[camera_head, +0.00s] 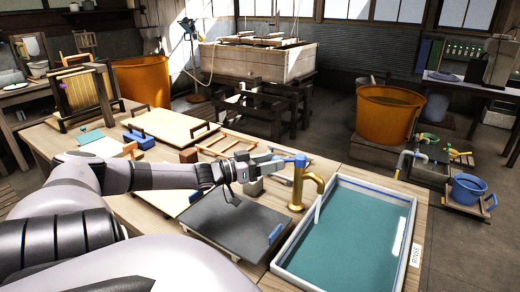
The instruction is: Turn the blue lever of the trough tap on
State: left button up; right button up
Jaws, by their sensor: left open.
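The trough tap (299,186) is a brass post with a spout bending right over the trough. Its blue lever (299,159) is at the top of the post and points left toward my gripper. My left gripper (280,163) is open, at the lever's left end and a little above the table. I cannot tell whether the fingers touch the lever. The fingers partly hide the lever's left end. My right gripper is not in view.
A white-rimmed trough (283,262) of blue-green water lies right of the tap. A dark grey board (235,222) with a blue handle lies below my gripper. Wooden frames (225,143) and boards (170,126) cover the table behind.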

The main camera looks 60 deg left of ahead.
pick_arm(q)
jog(key=p+v, duration=0.1)
jog(key=v, duration=0.2)
jog(key=shift+p, duration=0.35)
jog(key=shift+s, duration=0.1)
dwell(0.5)
